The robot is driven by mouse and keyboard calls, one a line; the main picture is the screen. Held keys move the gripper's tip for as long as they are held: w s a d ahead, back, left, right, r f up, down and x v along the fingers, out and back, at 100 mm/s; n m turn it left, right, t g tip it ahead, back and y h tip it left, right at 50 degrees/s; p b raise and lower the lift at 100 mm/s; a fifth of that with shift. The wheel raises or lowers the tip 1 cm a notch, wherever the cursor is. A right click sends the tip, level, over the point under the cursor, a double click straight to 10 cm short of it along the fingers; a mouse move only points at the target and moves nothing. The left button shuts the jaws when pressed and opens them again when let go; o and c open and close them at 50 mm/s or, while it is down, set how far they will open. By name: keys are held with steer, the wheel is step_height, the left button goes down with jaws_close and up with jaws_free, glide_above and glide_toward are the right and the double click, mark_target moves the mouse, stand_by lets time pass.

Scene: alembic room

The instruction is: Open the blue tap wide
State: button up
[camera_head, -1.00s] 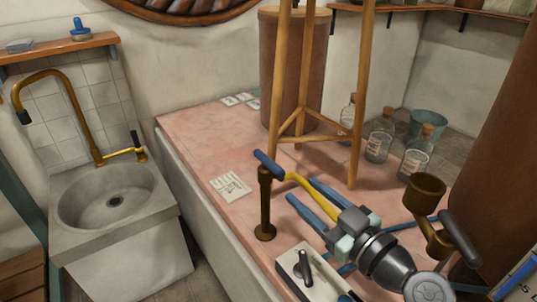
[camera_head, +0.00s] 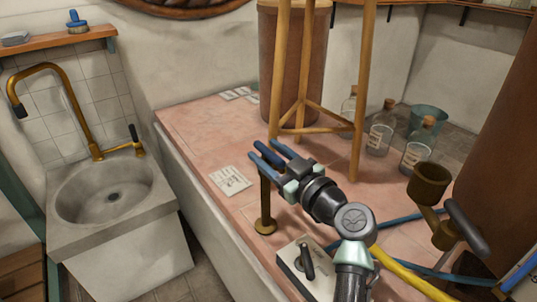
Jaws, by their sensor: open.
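The blue tap is a brown-gold post (camera_head: 265,205) standing on the pink counter, with a dark blue handle (camera_head: 256,164) at its top. My gripper (camera_head: 266,147) is open, with its two blue fingers at the top of the post, pointing up and left. The fingers and jaw body hide much of the handle. I cannot tell whether the handle lies between the fingers or whether they touch it.
A wooden tripod stand (camera_head: 300,100) is just behind my gripper. Glass bottles (camera_head: 380,132) stand to the right. A brown cup-shaped fitting with a grey handle (camera_head: 465,225) and a white lever box (camera_head: 293,272) are near my arm. A card (camera_head: 230,180) lies left.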

jaws_close()
stand_by(0.3)
